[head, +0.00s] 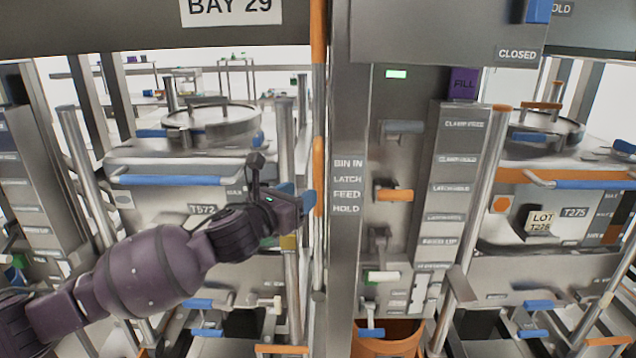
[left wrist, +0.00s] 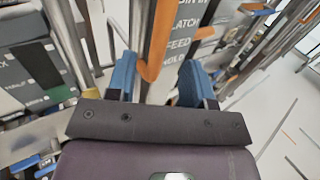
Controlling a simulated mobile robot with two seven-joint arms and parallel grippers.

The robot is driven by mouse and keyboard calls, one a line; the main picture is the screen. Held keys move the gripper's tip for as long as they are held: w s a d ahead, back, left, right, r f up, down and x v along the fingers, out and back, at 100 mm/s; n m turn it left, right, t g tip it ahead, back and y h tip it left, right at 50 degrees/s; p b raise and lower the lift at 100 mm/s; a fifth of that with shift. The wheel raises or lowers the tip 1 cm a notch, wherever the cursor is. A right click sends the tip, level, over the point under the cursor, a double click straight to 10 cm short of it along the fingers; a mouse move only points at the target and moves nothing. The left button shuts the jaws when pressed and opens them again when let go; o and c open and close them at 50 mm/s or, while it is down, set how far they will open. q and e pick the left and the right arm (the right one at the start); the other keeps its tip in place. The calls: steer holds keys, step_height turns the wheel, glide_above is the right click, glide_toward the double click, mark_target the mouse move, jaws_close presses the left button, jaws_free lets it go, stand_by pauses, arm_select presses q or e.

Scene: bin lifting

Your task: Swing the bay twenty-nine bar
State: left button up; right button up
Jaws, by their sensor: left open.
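The bay sign (head: 233,8) reading BAY 29 hangs at the top left of the head view. A long upright bar (head: 318,95) with orange and grey sections stands just right of it, beside a grey post. My left gripper (head: 298,196), with blue fingers, is open close to this bar. In the left wrist view my left gripper (left wrist: 158,78) has the bar's orange part (left wrist: 158,42) showing in the gap between its fingers. I cannot tell how deep the bar sits, and I see no clear contact. My right gripper is not in view.
The post (head: 347,260) carries labels BIN IN, LATCH, FEED, HOLD. Right of it are several handles, one orange (head: 394,195), and a green light (head: 396,74). A lidded bin (head: 160,160) marked T572 stands behind my left arm; another bin (head: 500,220), T275, stands right.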

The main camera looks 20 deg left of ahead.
mark_target(315, 185)
arm_select(q)
steer(key=x, duration=0.7)
steer(key=shift+f, duration=0.1)
